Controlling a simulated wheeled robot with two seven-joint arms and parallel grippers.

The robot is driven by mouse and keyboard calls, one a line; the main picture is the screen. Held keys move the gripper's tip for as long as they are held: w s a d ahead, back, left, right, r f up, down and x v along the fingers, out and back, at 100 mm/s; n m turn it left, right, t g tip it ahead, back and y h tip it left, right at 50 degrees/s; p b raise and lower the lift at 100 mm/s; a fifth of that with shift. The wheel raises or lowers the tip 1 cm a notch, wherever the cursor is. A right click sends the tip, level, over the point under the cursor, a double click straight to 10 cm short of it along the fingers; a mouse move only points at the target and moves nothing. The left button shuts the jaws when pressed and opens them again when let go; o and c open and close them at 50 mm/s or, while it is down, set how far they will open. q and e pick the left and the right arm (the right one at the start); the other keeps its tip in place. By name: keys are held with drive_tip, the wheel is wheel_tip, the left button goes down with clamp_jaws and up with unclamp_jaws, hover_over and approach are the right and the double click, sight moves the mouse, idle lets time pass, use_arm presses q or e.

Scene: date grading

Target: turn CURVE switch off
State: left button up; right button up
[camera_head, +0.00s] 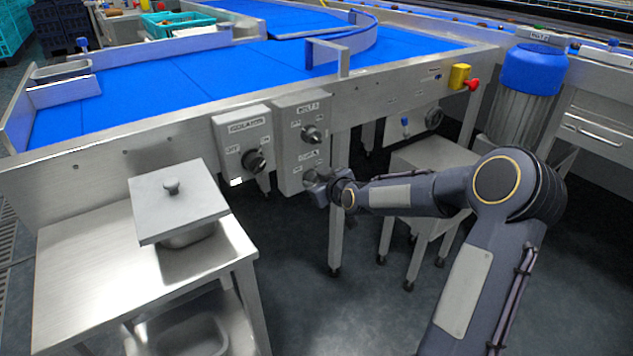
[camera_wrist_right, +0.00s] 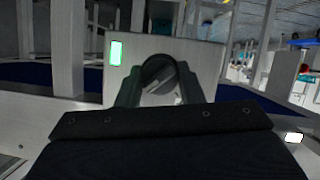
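The CURVE switch is the lower one on the right-hand grey switch box (camera_head: 287,170), below another knob (camera_head: 312,134). Its label shows in part, but my right gripper (camera_head: 316,187) covers the knob in the head view. My right arm reaches in from the right and the gripper is right at the box face. In the right wrist view, dark fingers (camera_wrist_right: 160,92) stand on either side of a round, dark-rimmed knob (camera_wrist_right: 158,68). Whether they press on it is unclear. The knob's exact setting cannot be read. My left gripper is not in view.
An ISOLATOR box (camera_head: 243,143) with its own knob hangs just left. A steel table (camera_head: 75,262) with a lidded container (camera_head: 178,205) stands at the lower left. The blue conveyor (camera_head: 190,85) runs behind. A yellow and red button (camera_head: 462,79) sits farther right.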

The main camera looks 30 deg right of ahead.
drive_tip(key=shift+c, duration=1.3)
